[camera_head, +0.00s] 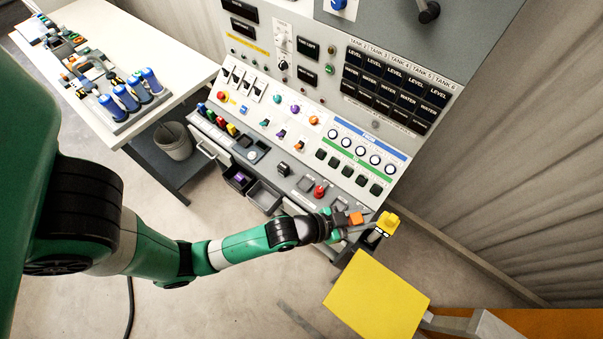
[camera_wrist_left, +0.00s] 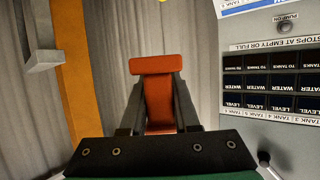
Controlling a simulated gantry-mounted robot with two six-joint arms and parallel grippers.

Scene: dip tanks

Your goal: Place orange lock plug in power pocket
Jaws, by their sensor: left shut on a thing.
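The orange lock plug (camera_head: 355,218) is held in my left gripper (camera_head: 345,219), at the right end of the console's sloped front. In the left wrist view the orange plug (camera_wrist_left: 158,90) sits between the two dark fingers, its wider head sticking out past the fingertips. The plug appears to be above the console edge, and I cannot tell whether it touches anything. Grey square pockets and plates (camera_head: 307,184) line the lower ledge. I cannot tell which one is the power pocket, and part of the ledge is hidden by my gripper. My right gripper is not in view.
A red plug (camera_head: 320,191) stands on the ledge left of my gripper. A yellow-topped device (camera_head: 388,222) is close on the right, above a yellow square surface (camera_head: 377,299). Open bins (camera_head: 264,196) hang below the ledge. A white table (camera_head: 120,50) holds blue-handled tools.

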